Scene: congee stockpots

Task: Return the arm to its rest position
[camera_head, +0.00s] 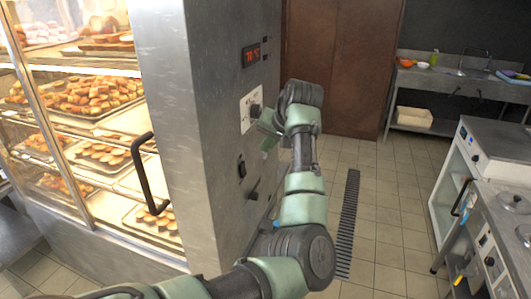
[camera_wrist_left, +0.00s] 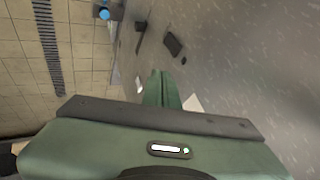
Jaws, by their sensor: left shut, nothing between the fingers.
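My left arm comes in from the bottom of the head view and reaches up beside the steel side panel of the display cabinet (camera_head: 180,70). My left gripper (camera_head: 268,135) is shut and empty, its green fingers close to the white plate (camera_head: 246,117) with a dark knob (camera_head: 255,110). I cannot tell whether they touch the panel. In the left wrist view the shut green fingers (camera_wrist_left: 164,88) point along the panel, with a corner of the white plate (camera_wrist_left: 194,104) beside them. My right gripper is not in view.
The panel also carries a red-lit display (camera_head: 251,55), a dark switch (camera_head: 241,168) and a lever (camera_head: 253,192). A black door handle (camera_head: 143,178) sticks out from the glass front. A stove counter (camera_head: 500,215) stands at right. The tiled floor (camera_head: 390,205) between is clear, with a drain grate (camera_head: 348,220).

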